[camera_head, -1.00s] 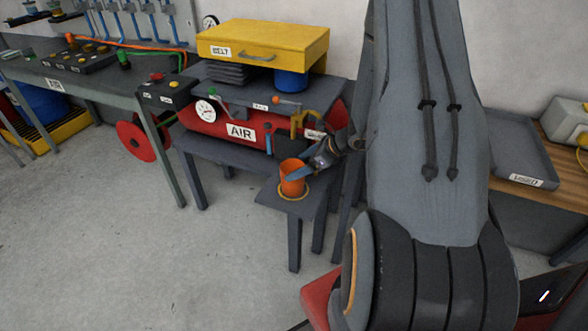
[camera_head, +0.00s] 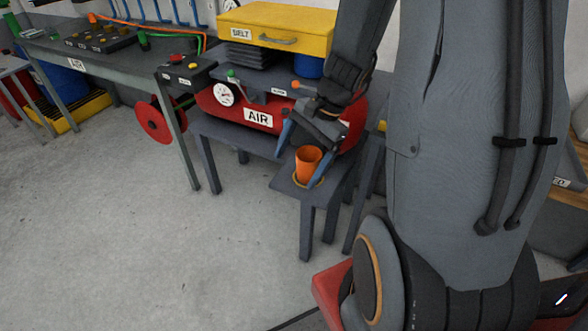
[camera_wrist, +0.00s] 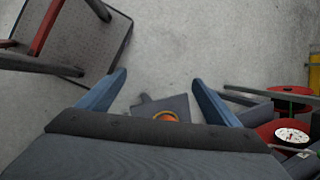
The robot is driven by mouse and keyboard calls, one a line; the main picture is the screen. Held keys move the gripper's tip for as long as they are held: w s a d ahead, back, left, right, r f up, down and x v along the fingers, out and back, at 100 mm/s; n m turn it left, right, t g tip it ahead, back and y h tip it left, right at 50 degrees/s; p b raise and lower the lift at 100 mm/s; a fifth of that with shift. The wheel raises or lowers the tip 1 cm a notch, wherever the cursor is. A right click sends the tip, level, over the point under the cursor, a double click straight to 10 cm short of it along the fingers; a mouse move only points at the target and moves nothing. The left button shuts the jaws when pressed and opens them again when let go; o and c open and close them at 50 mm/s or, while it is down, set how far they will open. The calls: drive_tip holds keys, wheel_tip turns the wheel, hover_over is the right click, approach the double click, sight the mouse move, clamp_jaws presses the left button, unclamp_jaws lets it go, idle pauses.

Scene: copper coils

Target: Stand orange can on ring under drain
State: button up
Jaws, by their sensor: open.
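The orange can (camera_head: 307,162) stands upright on a small grey stand in front of the red air tank. A thin yellowish ring (camera_head: 297,182) shows around its base, so the can appears to be on or inside it. In the wrist view the can (camera_wrist: 167,116) is partly cut off by my gripper's body. My gripper (camera_head: 297,168) is open and empty, its blue fingers pointing down and overlapping the can in the head view. In the wrist view the open fingertips (camera_wrist: 160,77) are apart, with the can not between their tips. The drain under the tank is hidden behind my arm.
The red air tank (camera_head: 235,115) with its gauge sits on a grey bench behind the stand (camera_head: 288,186). A yellow case (camera_head: 272,28) lies above it. A red reel (camera_head: 155,120) hangs by the workbench at left. The floor (camera_head: 110,240) in front is clear.

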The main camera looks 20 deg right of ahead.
drive_tip(key=s+a+r+n+h, duration=0.4)
drive_tip(key=s+n, duration=0.3)
drive_tip(key=n, duration=0.6)
drive_tip(key=shift+a+r+n+h, duration=0.3)
drive_tip(key=shift+a+r+n, duration=0.1)
drive_tip(key=shift+a+r, duration=0.2)
drive_tip(key=shift+s, duration=0.1)
